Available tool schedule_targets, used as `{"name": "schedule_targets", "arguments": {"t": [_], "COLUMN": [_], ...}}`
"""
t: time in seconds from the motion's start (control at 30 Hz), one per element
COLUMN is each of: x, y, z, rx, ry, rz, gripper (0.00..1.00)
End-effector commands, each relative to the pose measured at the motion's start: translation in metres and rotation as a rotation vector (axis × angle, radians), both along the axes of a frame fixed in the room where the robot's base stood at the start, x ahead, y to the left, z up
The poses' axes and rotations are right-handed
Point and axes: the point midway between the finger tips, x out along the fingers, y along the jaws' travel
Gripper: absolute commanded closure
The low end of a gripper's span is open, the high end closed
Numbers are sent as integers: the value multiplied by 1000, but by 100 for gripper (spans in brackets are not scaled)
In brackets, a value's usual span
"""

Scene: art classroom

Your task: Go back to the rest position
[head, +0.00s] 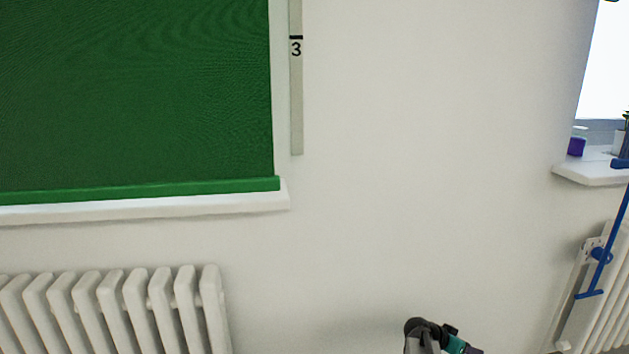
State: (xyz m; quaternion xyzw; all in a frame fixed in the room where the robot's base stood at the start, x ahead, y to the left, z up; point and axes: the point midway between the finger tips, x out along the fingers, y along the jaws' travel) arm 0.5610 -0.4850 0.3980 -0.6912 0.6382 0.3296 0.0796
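Part of my own arm shows at the bottom edge of the head view, right of centre, as a dark rounded joint with a grey link and a teal section. My gripper's fingers are not visible. No object of the task shows in this view.
A white wall fills most of the view. A green blind (135,95) hangs at the left above a white radiator (135,305). At the right are a windowsill (592,172) with a purple jar (577,146), a blue stand (612,240) and another radiator (608,300).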

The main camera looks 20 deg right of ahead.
Motion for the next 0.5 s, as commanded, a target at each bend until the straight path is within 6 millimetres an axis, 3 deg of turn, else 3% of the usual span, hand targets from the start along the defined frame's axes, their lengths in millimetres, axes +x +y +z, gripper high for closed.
{"name": "schedule_targets", "arguments": {"t": [0.5], "x": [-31], "y": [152], "z": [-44], "rx": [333], "ry": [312], "rz": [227], "gripper": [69]}}
